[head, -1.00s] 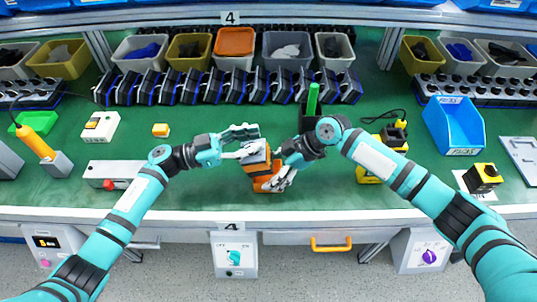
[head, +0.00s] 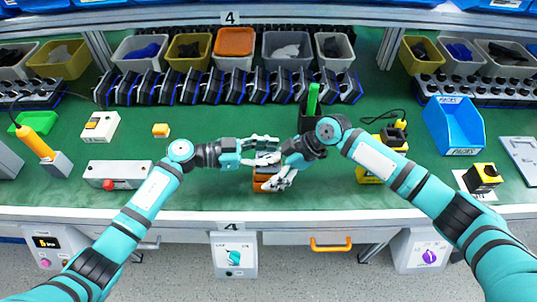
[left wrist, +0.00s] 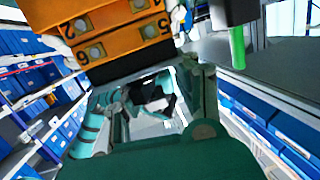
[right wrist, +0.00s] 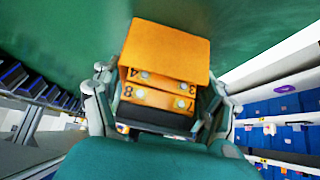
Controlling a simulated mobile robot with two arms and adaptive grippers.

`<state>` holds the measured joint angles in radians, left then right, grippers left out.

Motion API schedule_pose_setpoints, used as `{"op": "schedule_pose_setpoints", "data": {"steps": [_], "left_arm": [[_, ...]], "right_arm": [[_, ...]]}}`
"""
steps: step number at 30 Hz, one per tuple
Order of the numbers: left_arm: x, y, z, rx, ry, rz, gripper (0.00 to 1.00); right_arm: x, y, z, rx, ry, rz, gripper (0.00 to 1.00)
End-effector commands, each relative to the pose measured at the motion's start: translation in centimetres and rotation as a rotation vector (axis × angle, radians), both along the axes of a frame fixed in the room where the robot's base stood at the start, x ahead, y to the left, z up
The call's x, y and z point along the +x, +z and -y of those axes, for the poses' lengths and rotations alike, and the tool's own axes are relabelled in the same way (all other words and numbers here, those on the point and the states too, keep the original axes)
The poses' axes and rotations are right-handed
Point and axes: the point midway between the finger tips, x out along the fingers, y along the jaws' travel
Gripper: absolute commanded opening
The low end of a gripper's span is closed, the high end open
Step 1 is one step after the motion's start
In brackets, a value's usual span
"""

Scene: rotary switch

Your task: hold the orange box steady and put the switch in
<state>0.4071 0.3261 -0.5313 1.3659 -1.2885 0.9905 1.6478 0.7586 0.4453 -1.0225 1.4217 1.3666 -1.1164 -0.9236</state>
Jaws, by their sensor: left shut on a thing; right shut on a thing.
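The orange box (head: 262,186) stands near the front middle of the green bench, partly hidden by both hands. My right gripper (head: 276,178) is shut on it from the right. In the right wrist view the orange box (right wrist: 168,50) shows numbered faces between the fingers, with a black part below it. My left gripper (head: 264,150) comes in from the left at the top of the box and is shut. In the left wrist view the box's numbered side (left wrist: 112,35) shows beyond the left fingers, above a dark band. I cannot clearly make out the switch; the fingers hide most of the contact.
A dark holder (head: 310,118) with a green handle stands close behind my right gripper. A blue bin (head: 453,125) stands right.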

Motion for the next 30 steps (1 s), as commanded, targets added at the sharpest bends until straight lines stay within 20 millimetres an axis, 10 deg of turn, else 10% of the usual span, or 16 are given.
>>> {"op": "schedule_pose_setpoints", "data": {"steps": [14, 15, 20, 30], "left_arm": [[0.0, -1.7, -0.07, -0.008, 0.001, -0.004, 0.0], [-0.01, -1.86, -0.09, -0.007, 0.002, -0.005, 0.3], [-0.02, -1.84, -0.1, -0.007, 0.002, -0.005, 0.51], [-0.02, -1.55, -0.15, -0.008, 0.002, -0.002, 0.54]], "right_arm": [[-0.04, -0.08, 0.0, -0.001, 0.0, -0.001, 0.4], [-0.03, -0.08, 0.0, -0.001, 0.0, -0.001, 0.4], [-0.03, -0.08, 0.02, -0.001, -0.001, -0.001, 0.4], [-0.01, -0.06, 0.03, -0.001, -0.001, -0.001, 0.4]]}}
